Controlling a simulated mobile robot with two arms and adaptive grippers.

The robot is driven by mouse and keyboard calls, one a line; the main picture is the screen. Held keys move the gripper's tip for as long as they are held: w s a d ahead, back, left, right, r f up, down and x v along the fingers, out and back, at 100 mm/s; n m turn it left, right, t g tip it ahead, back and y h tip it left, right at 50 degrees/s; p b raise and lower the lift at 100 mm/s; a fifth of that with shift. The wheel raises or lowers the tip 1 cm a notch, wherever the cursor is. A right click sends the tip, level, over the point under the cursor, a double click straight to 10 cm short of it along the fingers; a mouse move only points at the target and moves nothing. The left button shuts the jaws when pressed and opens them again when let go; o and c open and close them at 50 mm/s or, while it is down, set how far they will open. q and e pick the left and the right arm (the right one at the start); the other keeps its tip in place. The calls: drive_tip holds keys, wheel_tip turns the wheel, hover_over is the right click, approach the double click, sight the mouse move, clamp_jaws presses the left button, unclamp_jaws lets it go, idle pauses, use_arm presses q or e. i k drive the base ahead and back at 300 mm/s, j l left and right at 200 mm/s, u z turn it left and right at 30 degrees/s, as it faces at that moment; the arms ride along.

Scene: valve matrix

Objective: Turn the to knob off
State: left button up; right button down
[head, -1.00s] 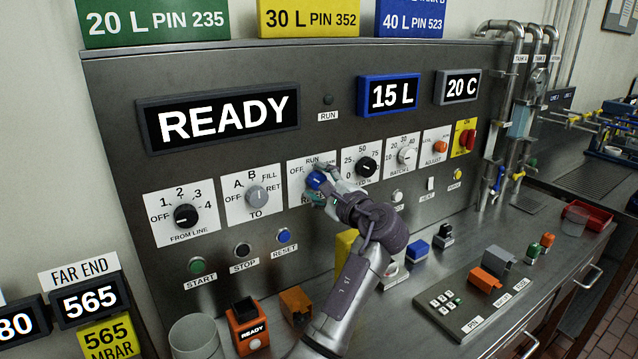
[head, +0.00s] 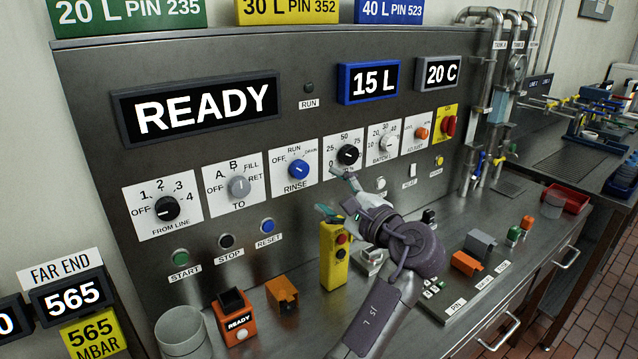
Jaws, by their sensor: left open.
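The TO knob (head: 239,187) is a round grey knob on a white plate marked OFF, A, B, FILL and RET. Its pointer looks roughly upward, away from OFF at the left; the exact mark is too small to tell. My left gripper (head: 334,193) is open and empty, in front of the panel, right of and apart from the TO knob. Nothing covers the knob. My right gripper is not in view.
The blue RINSE knob (head: 298,170) lies between the TO knob and my gripper. The black FROM LINE knob (head: 167,208) is at its left. START (head: 180,257), STOP and RESET buttons are below. A yellow box with buttons (head: 333,259) stands beneath my gripper.

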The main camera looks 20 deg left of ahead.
sight(241, 187)
drive_tip(key=k+l, duration=0.15)
drive_tip(key=l, duration=0.15)
drive_tip(key=k+l, duration=0.1)
drive_tip(key=l, duration=0.25)
drive_tip(key=k+l, duration=0.15)
drive_tip(key=l, duration=0.15)
drive_tip(key=k+l, duration=0.1)
drive_tip(key=l, duration=0.25)
